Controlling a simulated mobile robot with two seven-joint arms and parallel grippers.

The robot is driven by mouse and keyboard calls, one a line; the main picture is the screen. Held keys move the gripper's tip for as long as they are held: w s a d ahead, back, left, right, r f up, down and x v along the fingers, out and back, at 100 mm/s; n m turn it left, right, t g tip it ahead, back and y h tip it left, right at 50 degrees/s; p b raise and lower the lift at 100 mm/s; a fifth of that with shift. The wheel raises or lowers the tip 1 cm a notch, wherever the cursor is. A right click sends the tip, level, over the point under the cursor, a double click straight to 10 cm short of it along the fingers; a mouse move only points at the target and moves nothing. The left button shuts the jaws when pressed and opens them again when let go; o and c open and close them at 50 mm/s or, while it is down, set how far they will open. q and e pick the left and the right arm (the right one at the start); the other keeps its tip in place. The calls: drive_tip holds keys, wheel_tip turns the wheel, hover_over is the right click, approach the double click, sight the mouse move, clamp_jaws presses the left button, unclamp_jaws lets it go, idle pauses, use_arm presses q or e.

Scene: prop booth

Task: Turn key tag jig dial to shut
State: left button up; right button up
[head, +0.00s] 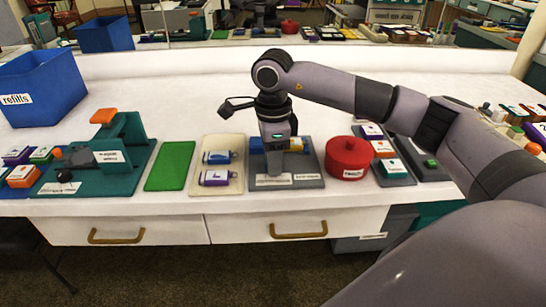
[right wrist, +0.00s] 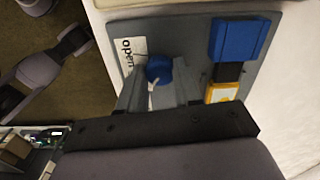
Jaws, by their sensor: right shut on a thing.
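The key tag jig is a grey plate (head: 309,165) on the table, with a blue block (right wrist: 240,40) and a yellow piece (right wrist: 222,92) on it. Its dial is a small blue knob (right wrist: 159,67) with a pale pointer, beside a white label reading "open" (right wrist: 127,57). My right gripper (head: 273,166) points down over the plate; in the right wrist view its fingers (right wrist: 159,80) are shut on the knob from both sides. The knob is hidden behind the gripper in the head view. My left gripper is not in view.
Left of the jig are a cream tray (head: 236,144) with blue and purple tags, a green mat (head: 170,166) and a teal press (head: 130,140). A blue bin (head: 45,90) is far left. The table behind is clear.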

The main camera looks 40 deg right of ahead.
drive_tip(key=o, duration=1)
drive_tip(key=shift+o, duration=0.2)
drive_tip(key=shift+r, duration=0.1)
wheel_tip(320, 180, up, 7)
drive_tip(key=shift+r+p, duration=0.1)
drive_tip(key=shift+p, duration=0.25)
